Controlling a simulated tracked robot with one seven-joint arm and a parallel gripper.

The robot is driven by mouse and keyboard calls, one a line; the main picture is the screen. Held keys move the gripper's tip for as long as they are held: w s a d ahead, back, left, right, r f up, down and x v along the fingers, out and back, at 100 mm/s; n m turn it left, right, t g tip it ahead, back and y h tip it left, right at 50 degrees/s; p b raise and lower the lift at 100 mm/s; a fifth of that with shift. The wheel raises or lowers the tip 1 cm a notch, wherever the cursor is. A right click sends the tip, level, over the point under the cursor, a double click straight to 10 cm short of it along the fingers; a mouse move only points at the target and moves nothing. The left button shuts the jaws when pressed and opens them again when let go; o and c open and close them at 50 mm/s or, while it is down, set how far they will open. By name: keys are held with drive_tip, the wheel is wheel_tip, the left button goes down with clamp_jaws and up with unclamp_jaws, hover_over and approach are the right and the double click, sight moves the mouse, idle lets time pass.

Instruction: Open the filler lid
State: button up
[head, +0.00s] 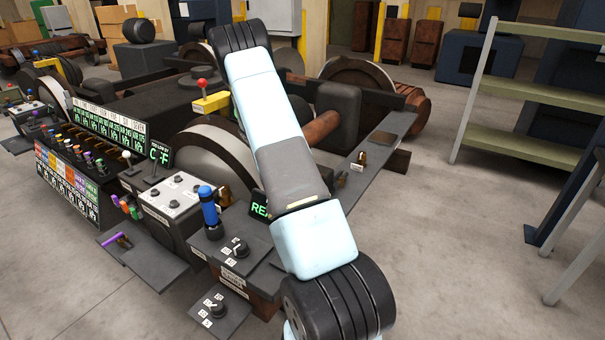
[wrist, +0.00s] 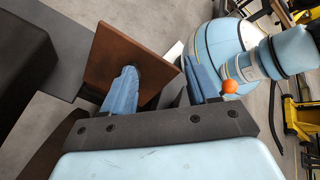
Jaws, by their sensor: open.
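In the wrist view a flat brown square plate (wrist: 124,48), which looks like the filler lid, stands tilted beyond my gripper (wrist: 162,85). The left blue finger overlaps the plate's face; I cannot tell whether it touches. The right blue finger stands apart, past the plate's right edge, with a gap between the fingers. The jaws are open and hold nothing. In the head view my arm reaches across the middle, and my gripper is hidden. I cannot pick out the lid surely in the head view.
In the head view a console (head: 72,165) with levers and a blue-handled control (head: 208,207) stand left of my arm.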

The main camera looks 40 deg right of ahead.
drive_tip(key=s+a+r, duration=0.4)
drive_tip(key=s+r, duration=0.2)
drive_tip(key=s, duration=0.3)
drive_tip(key=shift+s+a, duration=0.2)
drive_tip(key=shift+s, duration=0.15)
drive_tip(key=s+a+r+m+t+y, duration=0.1)
drive_tip(key=s+a+r+m+t, duration=0.2)
drive_tip(key=a+r, duration=0.45)
drive_tip(key=s+a+r+m+t+y, duration=0.1)
drive_tip(key=s+a+r+m+t, duration=0.1)
drive_tip(key=a+r+m+t, duration=0.5)
drive_tip(key=s+a+r+m+t+y, duration=0.2)
drive_tip(key=s+a+r+t, duration=0.4)
drive_tip(key=s+a+r, duration=0.4)
drive_tip(key=shift+s+a+r+m+t, duration=0.3)
drive_tip(key=shift+s+a+m+t, duration=0.15)
drive_tip(key=shift+s, duration=0.6)
